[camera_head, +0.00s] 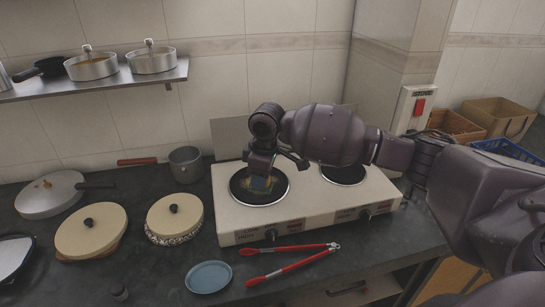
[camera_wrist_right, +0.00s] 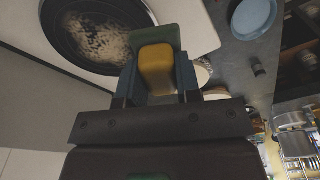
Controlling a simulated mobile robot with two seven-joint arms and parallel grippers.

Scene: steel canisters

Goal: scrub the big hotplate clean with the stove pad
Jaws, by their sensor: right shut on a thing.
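The big hotplate (camera_head: 274,194) is the dark round plate on the left of the white two-plate stove. In the right wrist view it (camera_wrist_right: 68,28) carries a mottled pale-brown stain (camera_wrist_right: 100,40) over its middle. My right gripper (camera_head: 261,180) is over this plate, shut on the stove pad (camera_head: 262,185). In the right wrist view the pad (camera_wrist_right: 155,68) is a yellow block with a green face, held between the fingers. I cannot tell whether the pad touches the plate. My left gripper is not in view.
The smaller hotplate (camera_head: 343,175) is partly behind my right arm. Red tongs (camera_head: 290,262) and a blue plate (camera_head: 209,277) lie in front of the stove. A grey pot (camera_head: 186,163) and lidded pans (camera_head: 175,216) stand on the left. A shelf (camera_head: 110,82) holds pots above.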

